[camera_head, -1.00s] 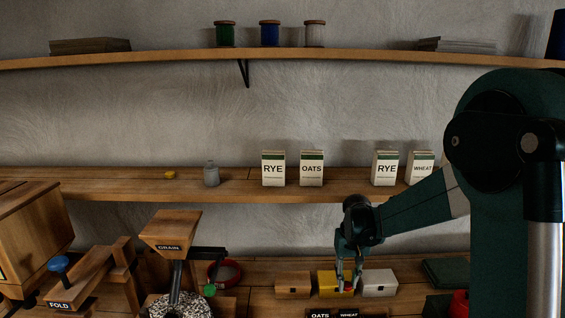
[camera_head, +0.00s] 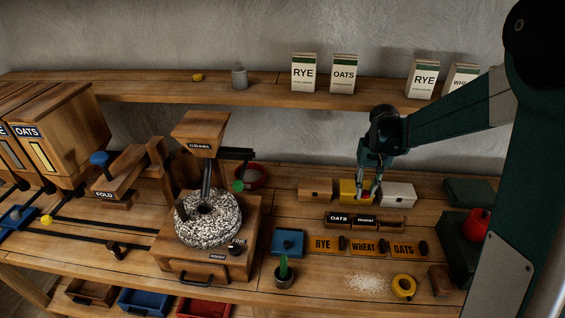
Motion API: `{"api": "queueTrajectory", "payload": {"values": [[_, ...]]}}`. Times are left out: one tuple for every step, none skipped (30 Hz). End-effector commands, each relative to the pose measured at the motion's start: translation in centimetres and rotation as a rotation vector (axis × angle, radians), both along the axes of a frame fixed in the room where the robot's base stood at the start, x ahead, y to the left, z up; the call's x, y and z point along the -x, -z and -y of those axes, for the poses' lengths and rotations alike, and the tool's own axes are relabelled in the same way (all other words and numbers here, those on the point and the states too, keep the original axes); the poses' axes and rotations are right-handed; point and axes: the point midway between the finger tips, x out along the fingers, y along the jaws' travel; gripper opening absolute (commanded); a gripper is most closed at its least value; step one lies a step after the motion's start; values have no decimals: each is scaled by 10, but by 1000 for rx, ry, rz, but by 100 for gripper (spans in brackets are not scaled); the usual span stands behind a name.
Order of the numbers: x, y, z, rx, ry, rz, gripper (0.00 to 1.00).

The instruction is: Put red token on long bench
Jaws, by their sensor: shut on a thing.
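My gripper (camera_head: 368,193) is at the back right of the long wooden bench (camera_head: 322,274), pointing down in front of a yellow box (camera_head: 347,188). Its fingers are shut on a small red token (camera_head: 366,198), of which only a bit shows between the fingertips. The token is close to the yellow box's top and front; I cannot tell whether it touches the box.
A wooden box (camera_head: 315,190) and a white box (camera_head: 398,195) flank the yellow box. Word plates for rye, wheat and oats (camera_head: 364,246), a yellow tape ring (camera_head: 403,287) and spilled grain (camera_head: 366,284) lie in front. A grain mill (camera_head: 207,220) stands left.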

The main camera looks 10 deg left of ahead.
Motion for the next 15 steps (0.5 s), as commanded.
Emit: {"api": "queueTrajectory", "payload": {"values": [[0,0,-1,0,-1,0,15],[0,0,-2,0,-2,0,15],[0,0,-4,0,-4,0,15],[0,0,-6,0,-6,0,15],[1,0,-8,0,-8,0,15],[1,0,-12,0,-11,0,15],[1,0,-15,0,-14,0,15],[1,0,-18,0,-18,0,15],[2,0,-24,0,-23,0,15],[2,0,-29,0,-28,0,15],[3,0,-34,0,-33,0,15],[4,0,-42,0,-41,0,15],[4,0,-48,0,-46,0,15],[5,1,-54,0,-53,0,15],[7,1,-64,0,-62,0,15]]}}
